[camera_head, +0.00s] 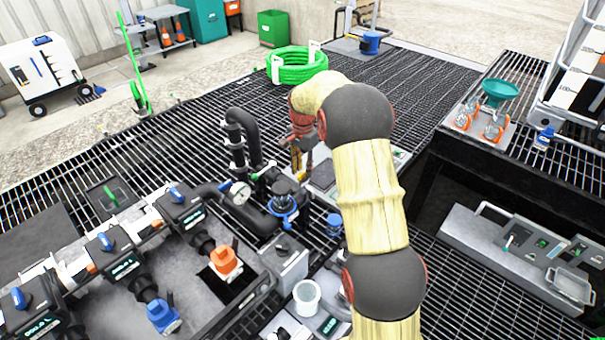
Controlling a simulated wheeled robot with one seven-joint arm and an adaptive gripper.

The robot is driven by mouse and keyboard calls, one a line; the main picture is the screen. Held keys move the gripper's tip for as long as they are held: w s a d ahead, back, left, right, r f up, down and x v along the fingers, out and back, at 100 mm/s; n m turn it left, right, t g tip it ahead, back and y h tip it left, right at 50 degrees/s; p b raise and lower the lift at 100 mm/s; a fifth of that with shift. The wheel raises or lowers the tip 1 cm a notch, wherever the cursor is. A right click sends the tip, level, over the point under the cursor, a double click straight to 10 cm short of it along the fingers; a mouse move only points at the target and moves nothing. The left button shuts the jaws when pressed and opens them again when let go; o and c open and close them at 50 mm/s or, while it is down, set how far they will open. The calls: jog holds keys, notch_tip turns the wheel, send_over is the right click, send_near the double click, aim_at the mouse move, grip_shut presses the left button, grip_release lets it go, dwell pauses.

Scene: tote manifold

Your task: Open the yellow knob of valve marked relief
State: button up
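My arm crosses the middle of the view, and my gripper (303,160) points down at the far side of the black pipework. Small yellow parts show around its fingers; I cannot tell whether they belong to the gripper or to a yellow knob behind it. No yellow knob shows clearly elsewhere, and no "relief" label is readable. Three manifold valves with blue knobs stand in a row at the left: the near one (22,298), the middle one (107,241) and the far one (177,195). Whether the fingers are open or shut is too small to tell.
A pressure gauge (240,193) and a blue-collared fitting (283,204) stand close left of my arm. An orange coupling (226,261) and a blue coupling (162,315) lie in the grey tray. A white cup (307,296) stands below. Open grating lies beyond my gripper.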

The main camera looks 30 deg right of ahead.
jog(key=shift+f, duration=0.3)
jog(key=shift+c, duration=1)
grip_shut()
